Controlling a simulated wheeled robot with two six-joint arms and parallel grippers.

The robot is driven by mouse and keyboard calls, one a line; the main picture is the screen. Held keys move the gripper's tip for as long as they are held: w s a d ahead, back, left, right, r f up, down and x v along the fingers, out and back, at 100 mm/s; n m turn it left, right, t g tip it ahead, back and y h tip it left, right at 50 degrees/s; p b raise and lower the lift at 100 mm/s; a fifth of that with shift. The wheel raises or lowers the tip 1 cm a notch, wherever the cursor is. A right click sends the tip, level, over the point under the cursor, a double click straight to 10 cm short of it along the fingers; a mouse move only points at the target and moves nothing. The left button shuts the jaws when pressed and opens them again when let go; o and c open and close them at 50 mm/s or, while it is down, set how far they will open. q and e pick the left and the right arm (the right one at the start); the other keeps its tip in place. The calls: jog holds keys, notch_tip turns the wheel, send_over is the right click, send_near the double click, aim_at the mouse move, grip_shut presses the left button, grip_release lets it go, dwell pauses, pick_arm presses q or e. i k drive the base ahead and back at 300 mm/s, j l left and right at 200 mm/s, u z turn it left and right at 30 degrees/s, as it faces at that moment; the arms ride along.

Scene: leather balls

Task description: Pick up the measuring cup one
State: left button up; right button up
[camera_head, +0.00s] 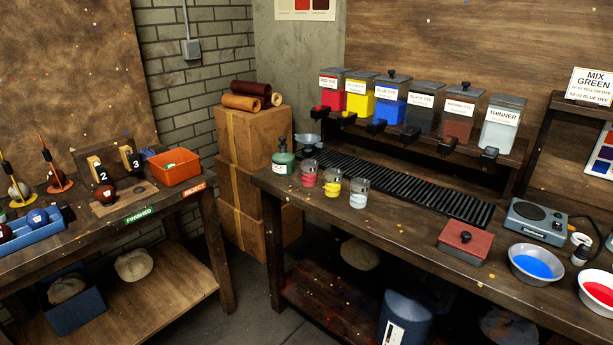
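Three small clear cups with dark tops stand in a slanting row on the right-hand workbench, left of its black slatted rack. One cup is banded reddish-pink (308,174), the middle one is yellow (331,188), and the nearest is whitish (359,194). They stand upright and apart. Their markings are too small to read, so I cannot tell which is measuring cup one. Neither of my grippers is in view.
A green bottle (283,162) and a grey funnel-like vessel (307,140) stand just behind the cups. Labelled dye dispensers (392,105) line the shelf above the slatted rack (405,185). A red-lidded box (466,240) and a blue-filled bowl (537,264) are on the right. Bench space before the cups is clear.

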aim_at(309, 174)
jog(key=i+j+z, duration=0.15)
jog(key=i+j, duration=0.85)
jog(key=j, duration=0.15)
